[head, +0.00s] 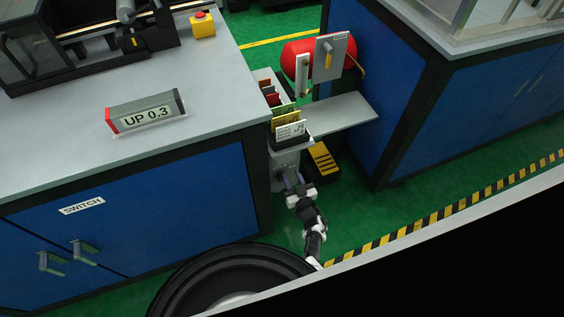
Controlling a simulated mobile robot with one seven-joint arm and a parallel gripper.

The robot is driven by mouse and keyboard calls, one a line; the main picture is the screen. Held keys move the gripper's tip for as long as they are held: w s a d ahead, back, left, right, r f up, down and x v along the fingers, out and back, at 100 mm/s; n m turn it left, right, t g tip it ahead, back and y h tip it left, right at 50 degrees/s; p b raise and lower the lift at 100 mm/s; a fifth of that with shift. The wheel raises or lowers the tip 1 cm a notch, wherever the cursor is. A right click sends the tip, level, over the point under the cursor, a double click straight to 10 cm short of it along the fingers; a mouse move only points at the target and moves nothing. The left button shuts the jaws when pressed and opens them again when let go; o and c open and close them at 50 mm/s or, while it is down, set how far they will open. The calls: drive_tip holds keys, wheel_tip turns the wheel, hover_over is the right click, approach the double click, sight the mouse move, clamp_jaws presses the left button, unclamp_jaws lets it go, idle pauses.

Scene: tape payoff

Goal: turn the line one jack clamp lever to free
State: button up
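A grey upright plate with a yellow lever (328,55) stands in the gap between two blue cabinets. A pale narrow bar (303,75) stands just left of it. No label in the head view marks which part is the line one jack clamp lever, so I cannot tell. My gripper (290,178) is low in the gap, at the front of a grey box-like part (286,160) beneath a rack of cards. Its fingers look spread, but they are small here. I cannot tell whether they touch that part or hold anything.
A left bench (60,120) carries an "UP 0.3" display (146,112) and a yellow box with a red button (203,25). A grey shelf (345,112) juts between the cabinets. A red cylinder (298,57) is behind the plate. Green floor (355,215) is open right of my arm.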

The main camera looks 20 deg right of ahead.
drive_tip(key=shift+w+a+b, duration=0.15)
drive_tip(key=shift+w+b, duration=3.05)
drive_tip(key=shift+w, duration=1.45)
clamp_jaws()
